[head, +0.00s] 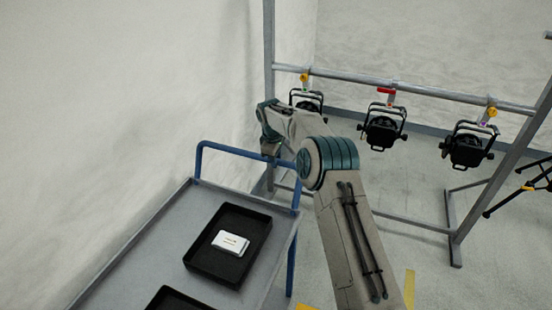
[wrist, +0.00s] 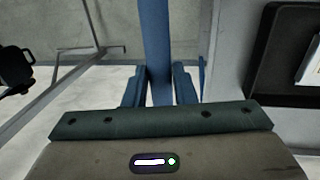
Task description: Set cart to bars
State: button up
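The cart (head: 120,262) stands at the lower left in the head view, with a grey top and a blue push handle (head: 230,150) at its far end. The handle also shows as a blue bar in the wrist view (wrist: 155,35). My gripper (head: 272,159) is at the handle's top bar, near its right end. In the wrist view its two fingers (wrist: 159,85) lie on either side of the bar and appear to touch it. The bars (head: 420,93) are a grey pipe frame behind the cart, with black par cans (head: 383,130) hanging from clamps.
A black tray (head: 262,222) on the cart holds a white box (head: 231,243); another black tray (head: 178,300) is nearer. A pale wall (head: 130,90) runs along the left. A black stand (head: 505,200) is far right.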

jog(key=o, duration=0.3)
jog(key=shift+s+a+r+b, duration=0.15)
jog(key=shift+s+r+b, duration=0.25)
jog(key=shift+r, duration=1.85)
jog(key=shift+s+a+r+b, duration=0.25)
jog(key=shift+s+r, duration=0.2)
jog(key=shift+r, duration=1.85)
jog(key=shift+s+a+r+b, duration=0.1)
jog(key=shift+s+r+b, duration=0.35)
jog(key=shift+r, duration=1.8)
